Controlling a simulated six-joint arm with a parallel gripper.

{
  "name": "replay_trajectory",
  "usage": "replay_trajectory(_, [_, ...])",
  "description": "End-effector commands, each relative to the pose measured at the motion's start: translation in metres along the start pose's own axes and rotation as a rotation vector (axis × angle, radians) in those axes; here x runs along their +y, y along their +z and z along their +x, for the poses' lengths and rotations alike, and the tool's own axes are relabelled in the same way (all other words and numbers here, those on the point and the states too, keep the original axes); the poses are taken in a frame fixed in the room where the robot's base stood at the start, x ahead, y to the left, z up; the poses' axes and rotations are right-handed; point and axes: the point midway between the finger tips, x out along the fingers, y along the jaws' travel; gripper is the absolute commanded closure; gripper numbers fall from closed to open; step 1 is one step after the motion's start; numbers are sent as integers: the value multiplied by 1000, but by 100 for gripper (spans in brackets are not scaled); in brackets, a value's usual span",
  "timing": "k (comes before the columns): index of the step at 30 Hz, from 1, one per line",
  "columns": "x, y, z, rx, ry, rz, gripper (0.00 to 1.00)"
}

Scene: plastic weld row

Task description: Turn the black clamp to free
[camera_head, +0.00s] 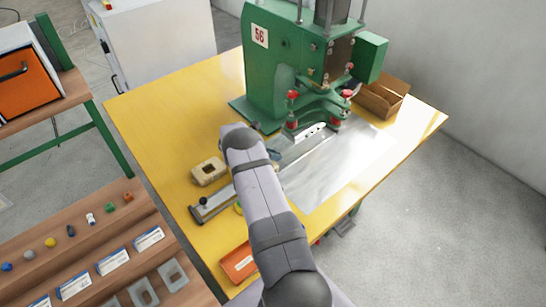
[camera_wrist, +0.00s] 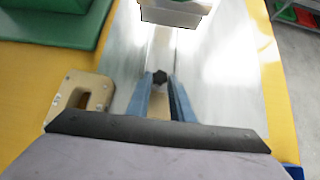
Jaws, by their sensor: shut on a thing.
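The black clamp is a small dark lobed knob (camera_wrist: 160,76), seen in the wrist view between the tips of my blue fingers. My gripper (camera_wrist: 160,84) is shut on it, with one finger on each side. The knob sits on a pale metal strip that runs away from me toward the machine. In the head view my grey arm reaches over the metal guide rail (camera_head: 221,204) and hides most of the gripper and the held knob. How far the knob is turned cannot be told.
The green press (camera_head: 272,65) stands at the back of the yellow table (camera_head: 150,110). A tan block with a hole (camera_head: 209,171) lies left of my arm. A clear sheet (camera_head: 325,170) lies to the right. An open cardboard box (camera_head: 381,99) stands at the back right.

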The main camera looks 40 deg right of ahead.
Motion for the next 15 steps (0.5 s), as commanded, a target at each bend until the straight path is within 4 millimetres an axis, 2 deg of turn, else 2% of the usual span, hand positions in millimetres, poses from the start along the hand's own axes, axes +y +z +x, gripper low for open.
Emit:
replay_trajectory(1, [2, -2, 5, -7, -10, 17, 100])
replay_trajectory(15, [6, 0, 4, -5, -134, 140, 100])
